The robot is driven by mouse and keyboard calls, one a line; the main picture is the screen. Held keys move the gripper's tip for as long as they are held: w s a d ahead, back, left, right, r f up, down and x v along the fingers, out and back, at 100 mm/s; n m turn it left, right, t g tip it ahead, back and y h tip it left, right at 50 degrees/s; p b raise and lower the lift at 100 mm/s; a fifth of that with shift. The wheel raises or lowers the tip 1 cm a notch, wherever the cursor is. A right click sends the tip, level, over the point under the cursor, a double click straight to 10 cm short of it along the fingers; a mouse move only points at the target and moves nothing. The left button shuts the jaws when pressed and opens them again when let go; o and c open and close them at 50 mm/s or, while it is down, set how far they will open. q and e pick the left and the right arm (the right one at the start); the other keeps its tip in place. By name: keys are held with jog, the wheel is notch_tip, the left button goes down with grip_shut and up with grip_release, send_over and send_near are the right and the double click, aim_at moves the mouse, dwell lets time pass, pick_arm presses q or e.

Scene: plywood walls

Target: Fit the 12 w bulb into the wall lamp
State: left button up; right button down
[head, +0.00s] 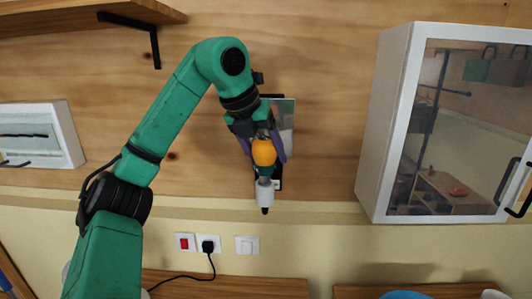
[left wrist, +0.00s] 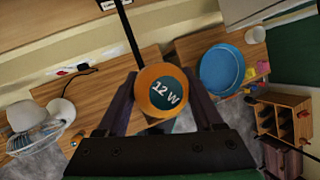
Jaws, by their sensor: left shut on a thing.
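My left gripper (head: 264,148) is shut on the 12 w bulb (head: 263,153), an orange bulb with a teal band, held upright in front of the wall. In the left wrist view the bulb's round top (left wrist: 164,92) reads "12 W" between the fingers. The wall lamp shows as a pale cylindrical holder (head: 264,192) with a black tip, directly below the bulb and in line with it. A black rod (left wrist: 129,30) runs from behind the bulb in the left wrist view. The bulb's lower end is hidden, so I cannot tell whether it is seated. My right gripper is not in view.
A white glass-fronted cabinet (head: 385,130) hangs at the right. A shelf (head: 70,18) with a black bracket is at upper left. Below are wall sockets (head: 208,243) with a black cable. The left wrist view shows a blue round basin (left wrist: 222,70) and a wooden rack (left wrist: 285,122).

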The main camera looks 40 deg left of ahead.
aim_at(258, 142)
pick_arm(q)
jog(key=shift+f+b, duration=0.85)
jog(key=shift+f, duration=0.5)
jog(key=o, duration=1.4)
jog(key=shift+p+v, duration=0.45)
jog(key=shift+v, duration=1.3)
jog(key=p+v, duration=0.4)
jog(key=v, duration=0.1)
jog(key=shift+w+r, duration=0.25)
jog(key=shift+r, duration=0.1)
jog(key=shift+s+r+p, duration=0.35)
jog(key=shift+s+r, duration=0.7)
jog(key=shift+r, duration=0.1)
jog(key=v, duration=0.3)
jog(key=shift+w+f, duration=0.1)
jog(key=shift+w, duration=0.05)
